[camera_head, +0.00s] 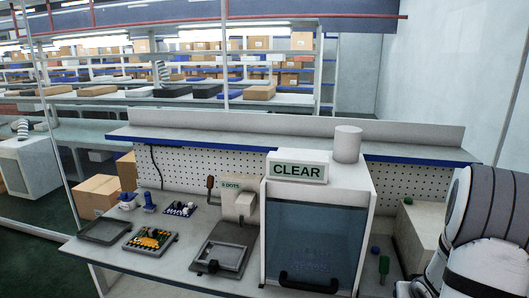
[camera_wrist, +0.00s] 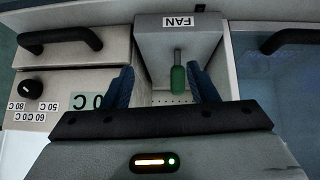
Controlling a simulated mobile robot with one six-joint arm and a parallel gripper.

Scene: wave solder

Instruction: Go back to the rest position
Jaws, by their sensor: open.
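In the wrist view my gripper (camera_wrist: 163,85) is open, its two blue fingers apart with nothing held between them. A green-handled lever (camera_wrist: 178,78) hangs from a grey box labelled FAN (camera_wrist: 178,40) and shows in the gap between the fingers; I cannot tell whether either finger touches it. In the head view my arm fills the right edge, and my gripper cannot be made out there.
A cabinet with a blue-tinted front and a CLEAR sign (camera_head: 299,170) stands left of my arm. A green handle (camera_head: 384,264) is right of it. Trays (camera_head: 223,256) and a populated board (camera_head: 150,241) lie farther left. The wrist view shows a dial (camera_wrist: 31,89) and black handles (camera_wrist: 60,38).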

